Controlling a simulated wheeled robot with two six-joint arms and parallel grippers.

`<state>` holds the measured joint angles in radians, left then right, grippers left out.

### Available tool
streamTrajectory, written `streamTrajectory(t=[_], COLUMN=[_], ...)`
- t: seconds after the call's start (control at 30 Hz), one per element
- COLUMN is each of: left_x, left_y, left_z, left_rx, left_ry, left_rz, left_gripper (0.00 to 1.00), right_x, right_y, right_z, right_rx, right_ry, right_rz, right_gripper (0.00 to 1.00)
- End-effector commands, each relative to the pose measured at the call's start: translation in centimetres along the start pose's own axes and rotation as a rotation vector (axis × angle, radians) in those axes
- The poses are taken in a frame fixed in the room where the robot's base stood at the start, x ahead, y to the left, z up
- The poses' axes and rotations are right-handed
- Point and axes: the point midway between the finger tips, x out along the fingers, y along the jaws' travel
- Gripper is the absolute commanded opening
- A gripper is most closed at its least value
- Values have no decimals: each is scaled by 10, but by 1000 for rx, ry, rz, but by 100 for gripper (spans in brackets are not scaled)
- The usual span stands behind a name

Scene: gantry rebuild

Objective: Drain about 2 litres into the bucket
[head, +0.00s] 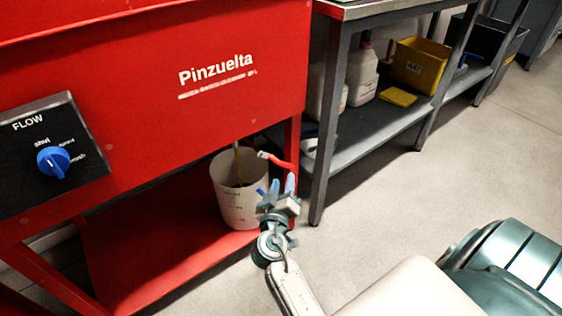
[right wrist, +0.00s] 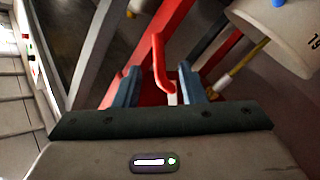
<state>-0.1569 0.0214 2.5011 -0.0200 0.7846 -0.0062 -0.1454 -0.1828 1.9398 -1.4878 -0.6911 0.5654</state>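A white bucket (head: 240,208) with marks on its wall stands on the red lower shelf under the red washer (head: 150,100). A thin brown-yellow stream (head: 237,162) runs down into it; the liquid level cannot be read. The stream also seems to show in the right wrist view (right wrist: 240,65), beside the bucket (right wrist: 288,32). A red lever (head: 276,161) sticks out right of the bucket's rim. My right gripper (head: 282,184) is at the lever. In the right wrist view the lever (right wrist: 159,62) lies between its parted fingers (right wrist: 158,76), with gaps showing. My left gripper is out of view.
A black FLOW panel with a blue knob (head: 53,160) is on the washer's front. A grey bench (head: 375,138) to the right holds white jugs (head: 361,75) and a yellow bin (head: 420,64). Its leg (head: 328,120) stands near the bucket.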

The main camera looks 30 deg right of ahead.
Motion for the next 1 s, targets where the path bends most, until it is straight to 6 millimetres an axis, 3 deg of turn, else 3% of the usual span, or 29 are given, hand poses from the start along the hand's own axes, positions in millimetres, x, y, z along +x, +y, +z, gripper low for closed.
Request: streamTrajectory(t=[0.3,0.5,0.9,1.0], left_x=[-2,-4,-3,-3], left_y=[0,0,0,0], left_z=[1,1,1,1], left_rx=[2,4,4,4], left_ry=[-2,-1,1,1], left_rz=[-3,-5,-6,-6], left_gripper=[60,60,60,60], right_x=[61,86,94,94], right_y=[1,1,1,1], right_z=[0,0,0,0], right_rx=[-3,-2,-1,-1], right_ry=[2,0,-2,-2], right_rz=[2,1,-1,-1], right_gripper=[37,37,37,19])
